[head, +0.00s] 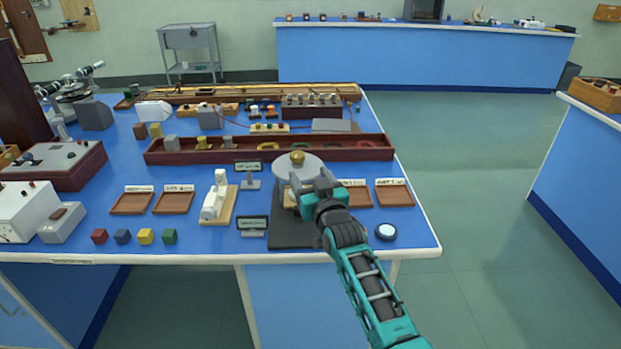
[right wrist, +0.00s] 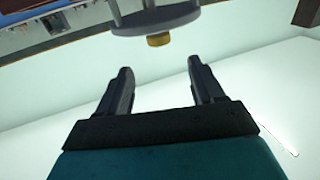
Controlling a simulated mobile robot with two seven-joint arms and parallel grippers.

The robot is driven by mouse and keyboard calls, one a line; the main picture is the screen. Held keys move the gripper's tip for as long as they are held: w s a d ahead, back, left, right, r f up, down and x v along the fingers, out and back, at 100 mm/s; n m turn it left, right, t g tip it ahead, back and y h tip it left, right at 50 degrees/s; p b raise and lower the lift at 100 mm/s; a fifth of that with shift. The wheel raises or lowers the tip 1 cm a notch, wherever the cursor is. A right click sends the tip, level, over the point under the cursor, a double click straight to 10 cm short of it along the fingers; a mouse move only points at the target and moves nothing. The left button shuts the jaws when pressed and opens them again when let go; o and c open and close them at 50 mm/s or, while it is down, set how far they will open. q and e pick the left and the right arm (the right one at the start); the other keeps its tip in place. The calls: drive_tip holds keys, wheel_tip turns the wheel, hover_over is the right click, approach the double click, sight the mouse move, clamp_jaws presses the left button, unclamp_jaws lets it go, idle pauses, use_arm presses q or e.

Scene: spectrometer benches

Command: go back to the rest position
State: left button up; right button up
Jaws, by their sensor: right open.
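My right gripper (head: 305,192) reaches over the blue bench at a grey round disc (head: 284,167) with a brass knob (head: 297,156), which stands over a dark mat (head: 290,232). The gripper and arm hide part of the disc's stand. In the right wrist view the two fingers (right wrist: 158,85) are apart with nothing between them. The disc (right wrist: 155,17) and knob (right wrist: 159,40) show just beyond the fingertips in that view, apart from them. My left gripper is not in view.
The blue bench (head: 90,225) holds wooden trays (head: 132,203), small coloured cubes (head: 146,236), a white device (head: 216,200) and a round white-topped piece (head: 386,232). A long dark red tray (head: 220,157) lies behind. Open floor (head: 480,220) lies to the right, before another bench (head: 585,170).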

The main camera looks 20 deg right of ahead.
drive_tip(key=s+f+n+g, duration=0.1)
drive_tip(key=s+f+g, duration=0.2)
drive_tip(key=s+f, duration=0.85)
drive_tip(key=s+a+f+g+y, duration=0.1)
drive_tip(key=s+f+g, duration=0.1)
drive_tip(key=s, duration=0.9)
drive_tip(key=s+a+f+n+g+y, duration=0.1)
drive_tip(key=s+f, duration=0.4)
drive_tip(key=s, duration=0.6)
drive_tip(key=shift+s+n+g, duration=0.15)
drive_tip(key=shift+n+g, duration=0.15)
drive_tip(key=shift+g, duration=0.4)
